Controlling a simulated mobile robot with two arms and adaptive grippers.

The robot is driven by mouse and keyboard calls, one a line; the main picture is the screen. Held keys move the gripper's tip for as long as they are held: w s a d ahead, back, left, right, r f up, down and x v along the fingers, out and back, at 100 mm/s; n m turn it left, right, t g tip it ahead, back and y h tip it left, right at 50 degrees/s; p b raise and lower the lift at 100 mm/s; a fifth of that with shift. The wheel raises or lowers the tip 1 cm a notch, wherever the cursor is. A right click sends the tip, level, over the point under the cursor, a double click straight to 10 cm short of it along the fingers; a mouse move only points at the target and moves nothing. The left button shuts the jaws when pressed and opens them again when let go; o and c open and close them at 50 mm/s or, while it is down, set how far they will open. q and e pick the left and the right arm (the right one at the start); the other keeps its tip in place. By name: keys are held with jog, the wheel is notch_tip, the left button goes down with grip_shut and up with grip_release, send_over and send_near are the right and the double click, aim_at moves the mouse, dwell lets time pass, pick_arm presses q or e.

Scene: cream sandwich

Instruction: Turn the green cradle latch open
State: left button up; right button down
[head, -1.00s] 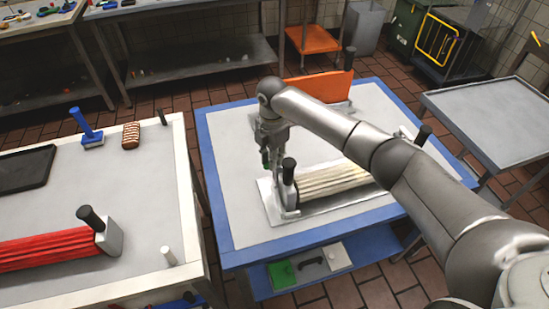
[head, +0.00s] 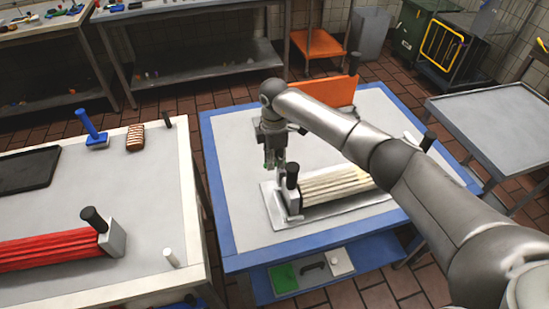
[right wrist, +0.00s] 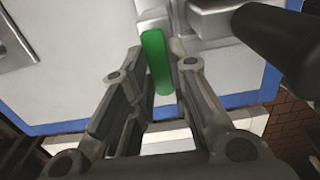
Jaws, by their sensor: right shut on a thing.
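The green latch (right wrist: 157,62) shows in the right wrist view as a short bright green bar beside a pale metal block of the cradle. My right gripper (right wrist: 161,78) has its two fingers on either side of the latch and is shut on it. In the head view my right gripper (head: 275,166) points down at the left end of the cradle (head: 283,219), a metal plate bearing a cream ridged bar (head: 335,184). Only a speck of green shows there; the fingers hide most of the latch. My left gripper is not in view.
A black handle (head: 292,174) stands upright close to my right gripper. An orange panel (head: 318,92) stands at the back of the blue-edged table (head: 233,233). A white table (head: 150,205) with a red ridged bar (head: 45,249) is at the left.

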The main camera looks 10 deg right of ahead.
jog(key=shift+w+r, duration=0.1)
jog(key=c, duration=1.4)
grip_release()
jog(key=shift+o, duration=0.2)
notch_tip(320, 180, up, 12)
